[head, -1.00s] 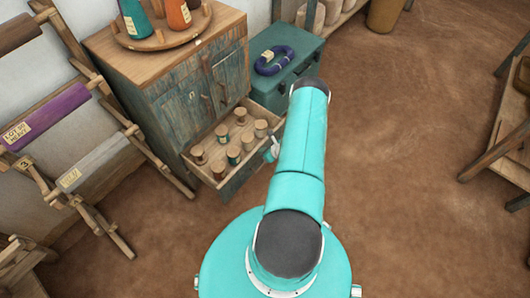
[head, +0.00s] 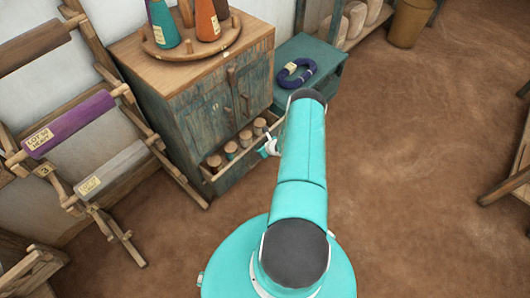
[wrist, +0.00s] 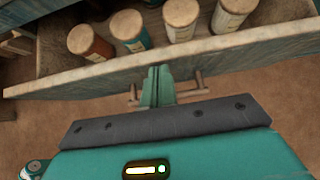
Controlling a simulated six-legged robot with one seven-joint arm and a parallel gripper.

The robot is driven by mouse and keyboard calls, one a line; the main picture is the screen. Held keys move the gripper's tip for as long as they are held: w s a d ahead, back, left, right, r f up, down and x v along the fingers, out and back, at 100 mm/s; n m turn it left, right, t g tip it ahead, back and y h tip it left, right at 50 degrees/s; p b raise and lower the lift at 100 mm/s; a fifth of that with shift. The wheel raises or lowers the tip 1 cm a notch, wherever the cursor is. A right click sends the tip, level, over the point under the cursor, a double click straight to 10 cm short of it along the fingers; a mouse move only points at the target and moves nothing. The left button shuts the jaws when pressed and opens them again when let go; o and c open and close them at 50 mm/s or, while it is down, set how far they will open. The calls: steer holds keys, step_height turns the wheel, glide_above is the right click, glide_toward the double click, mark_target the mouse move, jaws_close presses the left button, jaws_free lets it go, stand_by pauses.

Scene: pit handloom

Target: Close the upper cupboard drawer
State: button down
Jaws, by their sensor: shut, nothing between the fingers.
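The upper drawer (head: 220,172) of the worn teal cupboard (head: 205,120) stands partly open below the doors. A row of wooden-capped spools (head: 246,139) shows inside it. My gripper (head: 268,148) is at the drawer's front, partly hidden behind my arm. In the wrist view the pale front rim of the drawer (wrist: 230,48) crosses the picture, with spools behind it. My shut, empty gripper (wrist: 155,72) points at the drawer front beside the wooden bar handle (wrist: 186,94). It looks against the front or very close; exact contact is unclear.
A round tray (head: 190,48) with coloured cones stands on the cupboard top. A teal chest (head: 318,58) with a blue coil stands right of the cupboard. A wooden rack with rolls (head: 70,122) stands at left. Open earth floor lies to the right.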

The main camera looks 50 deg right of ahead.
steer(key=w, duration=0.7)
steer(key=shift+w+a, duration=0.1)
